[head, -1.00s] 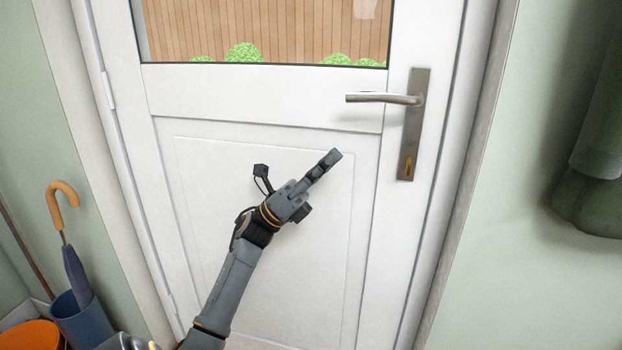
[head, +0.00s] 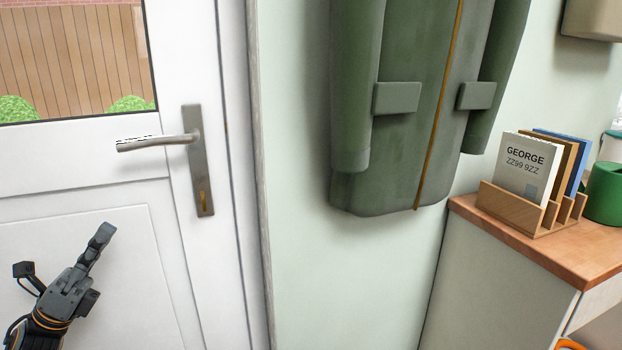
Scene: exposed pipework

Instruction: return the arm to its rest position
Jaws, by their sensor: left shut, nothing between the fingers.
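My left gripper (head: 101,238) is at the lower left of the head view, in front of the white door's lower panel. It is shut and empty, its fingers together and pointing up and to the right. It is below the metal door handle (head: 160,142) and apart from it. The white door (head: 60,170) looks closed in its frame. Most of my left arm is cut off by the bottom edge of the view. My right gripper does not show.
A green coat (head: 408,150) hangs on the pale wall right of the door. At the right, a wooden-topped cabinet (head: 530,255) holds a letter rack (head: 515,213) with letters (head: 525,170) and a green container (head: 605,192). The wall below the coat is clear.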

